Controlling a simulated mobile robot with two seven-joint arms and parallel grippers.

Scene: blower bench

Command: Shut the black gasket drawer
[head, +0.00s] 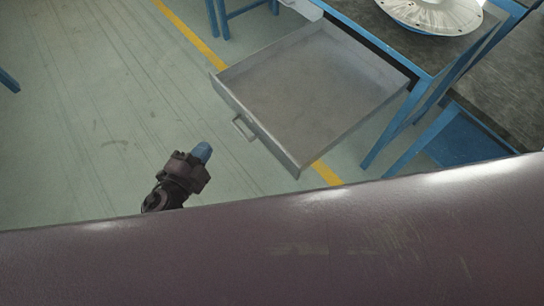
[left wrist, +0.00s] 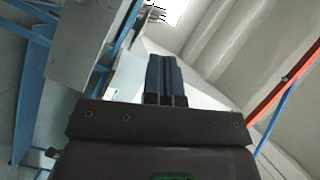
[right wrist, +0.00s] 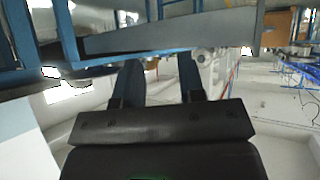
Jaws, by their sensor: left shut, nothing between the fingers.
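The drawer (head: 310,85) is pulled far out from under the blue-framed bench in the head view. It looks dark grey rather than clearly black, and its tray appears empty. Its handle (head: 243,128) is on the front face, towards the lower left. My left gripper (head: 203,151) is shut and empty, in front of the drawer, below and left of the handle and apart from it. Its closed fingers also show in the left wrist view (left wrist: 162,75). My right gripper (right wrist: 158,80) is open and empty in the right wrist view; it does not show in the head view.
The bench (head: 405,62) has a blue frame and carries a round silver metal part (head: 432,12). A blue leg frame stands right of the drawer. Floor (head: 90,110) with a yellow line is clear left of the drawer. A dark surface fills the lower head view.

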